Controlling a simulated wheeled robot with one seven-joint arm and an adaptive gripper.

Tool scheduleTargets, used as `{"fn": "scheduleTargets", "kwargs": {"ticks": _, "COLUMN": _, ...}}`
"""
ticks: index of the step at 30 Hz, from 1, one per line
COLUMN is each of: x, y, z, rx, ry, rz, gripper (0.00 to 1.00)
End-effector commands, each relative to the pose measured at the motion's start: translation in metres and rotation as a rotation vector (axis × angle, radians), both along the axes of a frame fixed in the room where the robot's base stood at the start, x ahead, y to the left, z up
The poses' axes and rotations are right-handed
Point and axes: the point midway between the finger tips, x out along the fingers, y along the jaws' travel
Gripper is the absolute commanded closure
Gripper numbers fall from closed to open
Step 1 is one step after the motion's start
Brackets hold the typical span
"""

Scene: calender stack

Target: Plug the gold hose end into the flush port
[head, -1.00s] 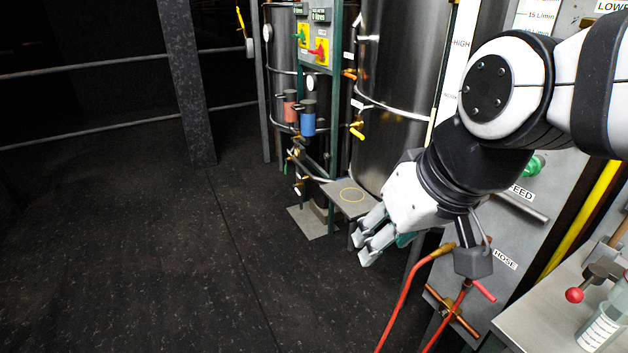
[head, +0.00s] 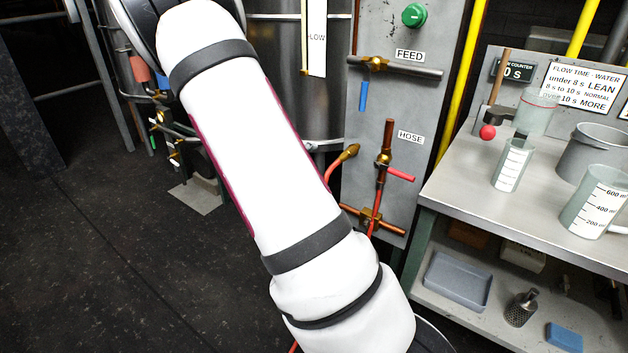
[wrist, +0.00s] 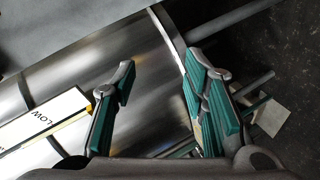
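The gold hose end (head: 350,152) shows in the head view just right of my arm, beside the grey panel (head: 372,105) and left of its HOSE label. Most of its red hose is hidden behind my arm. My gripper shows in the wrist view (wrist: 160,108). It is open, with nothing between its green-padded fingers, in front of a shiny metal tank (wrist: 110,55). In the head view my arm runs up to the top left and the gripper is not seen. I cannot pick out a flush port in either view.
A grey bench (head: 460,195) with measuring jugs and a bucket stands at the right. Dark floor lies open at the left.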

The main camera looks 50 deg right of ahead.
Motion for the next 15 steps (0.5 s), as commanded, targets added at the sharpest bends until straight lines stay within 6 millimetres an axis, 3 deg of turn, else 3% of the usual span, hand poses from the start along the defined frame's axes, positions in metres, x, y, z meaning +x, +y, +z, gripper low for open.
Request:
{"fn": "scheduleTargets", "kwargs": {"ticks": 1, "x": -0.010, "y": -0.016, "z": -0.023, "rx": -0.087, "ry": 0.062, "rz": -0.035, "gripper": 0.60}}
{"fn": "scheduleTargets", "kwargs": {"ticks": 4, "x": -0.028, "y": -0.037, "z": -0.035, "rx": -0.235, "ry": 0.164, "rz": -0.092, "gripper": 0.60}}
{"fn": "scheduleTargets", "kwargs": {"ticks": 9, "x": -0.046, "y": -0.052, "z": -0.039, "rx": -0.381, "ry": 0.268, "rz": -0.149, "gripper": 0.60}}
{"fn": "scheduleTargets", "kwargs": {"ticks": 15, "x": -0.050, "y": -0.061, "z": -0.038, "rx": -0.418, "ry": 0.294, "rz": -0.165, "gripper": 0.60}}
